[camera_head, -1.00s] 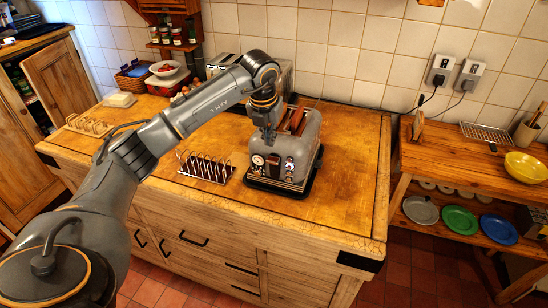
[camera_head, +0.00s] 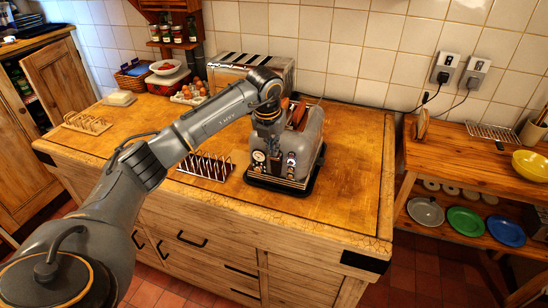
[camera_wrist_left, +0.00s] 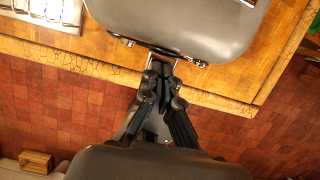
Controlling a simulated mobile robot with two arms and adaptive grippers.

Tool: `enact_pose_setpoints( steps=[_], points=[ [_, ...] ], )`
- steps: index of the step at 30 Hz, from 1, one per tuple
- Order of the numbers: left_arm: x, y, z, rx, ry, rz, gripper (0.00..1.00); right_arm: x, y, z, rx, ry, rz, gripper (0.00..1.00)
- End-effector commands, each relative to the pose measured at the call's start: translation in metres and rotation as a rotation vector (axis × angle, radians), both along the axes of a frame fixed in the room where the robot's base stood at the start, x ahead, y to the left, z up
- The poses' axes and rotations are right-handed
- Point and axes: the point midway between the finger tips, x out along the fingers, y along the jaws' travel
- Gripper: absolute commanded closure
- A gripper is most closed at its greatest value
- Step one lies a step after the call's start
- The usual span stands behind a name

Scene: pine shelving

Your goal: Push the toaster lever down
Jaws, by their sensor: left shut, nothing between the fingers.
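The grey rounded toaster (camera_head: 308,142) stands on a black base on the wooden counter, with brown slices showing at its top. Its front face carries dials and small knobs. My left gripper (camera_head: 272,151) points down right at the toaster's front face, shut and empty. In the left wrist view the closed fingertips (camera_wrist_left: 160,62) are at the edge of the toaster's grey body (camera_wrist_left: 200,28). The lever cannot be made out clearly; the fingers cover that part of the front. Whether they touch it I cannot tell. My right gripper is not in view.
A metal bread bin (camera_head: 240,70) and an egg carton (camera_head: 188,95) are behind. The counter (camera_head: 350,170) is clear to the toaster's right. A side shelf with a yellow bowl (camera_head: 531,165) is at right.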

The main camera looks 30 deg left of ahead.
Motion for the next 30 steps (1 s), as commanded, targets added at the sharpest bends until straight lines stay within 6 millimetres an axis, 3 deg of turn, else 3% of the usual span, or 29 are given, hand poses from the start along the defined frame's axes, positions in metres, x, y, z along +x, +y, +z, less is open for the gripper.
enact_pose_setpoints(
  steps=[8,27,30],
  points=[
    [0.0,0.0,-0.002,0.0,0.0,0.0,1.0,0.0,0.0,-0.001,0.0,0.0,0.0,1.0],
    [0.0,0.0,-0.075,0.001,0.001,0.0,1.0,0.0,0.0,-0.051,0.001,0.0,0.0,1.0],
    [0.0,0.0,-0.071,0.001,0.001,0.0,1.0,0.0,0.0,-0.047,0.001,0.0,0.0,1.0]
  ],
)
